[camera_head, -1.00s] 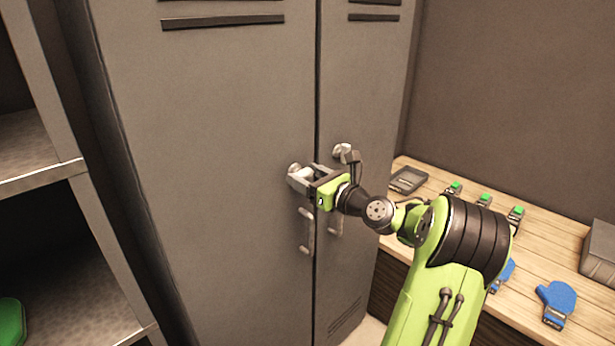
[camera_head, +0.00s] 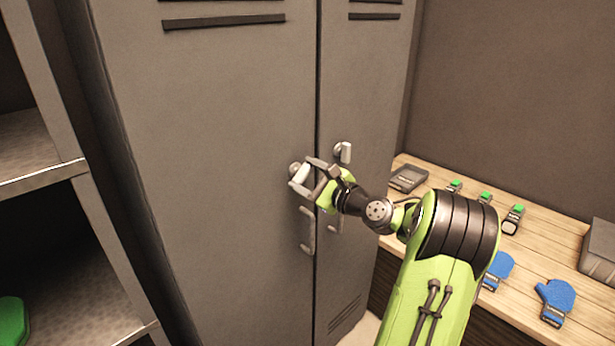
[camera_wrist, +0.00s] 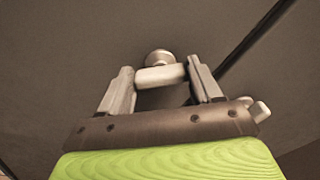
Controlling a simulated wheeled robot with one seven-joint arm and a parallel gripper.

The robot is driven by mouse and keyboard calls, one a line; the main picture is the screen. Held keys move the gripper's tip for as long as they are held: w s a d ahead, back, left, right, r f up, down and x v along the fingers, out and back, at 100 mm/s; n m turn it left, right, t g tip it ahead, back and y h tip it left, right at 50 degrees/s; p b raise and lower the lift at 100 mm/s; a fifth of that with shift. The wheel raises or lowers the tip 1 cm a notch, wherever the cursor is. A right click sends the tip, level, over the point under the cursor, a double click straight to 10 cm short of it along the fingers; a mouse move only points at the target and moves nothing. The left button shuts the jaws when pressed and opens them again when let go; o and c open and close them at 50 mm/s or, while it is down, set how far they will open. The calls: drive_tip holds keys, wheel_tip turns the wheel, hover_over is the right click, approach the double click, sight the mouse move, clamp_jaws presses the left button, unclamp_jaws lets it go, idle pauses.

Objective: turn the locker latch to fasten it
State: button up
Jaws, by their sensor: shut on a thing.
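The grey locker (camera_head: 215,120) has two doors, each with a latch. The left door's latch has a round base and a pale lever (camera_head: 302,173), partly hidden by my gripper. My gripper (camera_head: 304,177) is shut on this lever, close to the door face. In the wrist view, the lever (camera_wrist: 160,76) spans between the two fingertips of my gripper (camera_wrist: 163,82), with its round base (camera_wrist: 159,57) just beyond. In the head view the lever looks tilted; its exact angle is hard to tell. The right door's latch (camera_head: 345,152) has its lever upright and is untouched.
Door handles (camera_head: 307,232) sit below the latches, close under my gripper. A wooden bench (camera_head: 535,240) at right holds a grey tray (camera_head: 408,178), several green-topped items, blue mitt-shaped items (camera_head: 556,297) and a grey box (camera_head: 600,248). Open shelves (camera_head: 45,165) stand at left.

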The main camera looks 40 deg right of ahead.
drive_tip(key=n+b, duration=0.1)
drive_tip(key=n, duration=0.1)
drive_tip(key=n+b, duration=0.1)
drive_tip(key=n, duration=0.2)
drive_tip(key=shift+f+n, duration=0.2)
drive_tip(key=shift+n, duration=0.1)
drive_tip(key=shift+a+n+b, duration=0.1)
drive_tip(key=shift+n+b, duration=1.35)
drive_tip(key=shift+n, duration=0.75)
drive_tip(key=o, duration=1.1)
drive_tip(key=shift+c, duration=0.2)
drive_tip(key=s, duration=1.5)
drive_tip(key=shift+s+d, duration=0.25)
drive_tip(key=shift+s, duration=0.15)
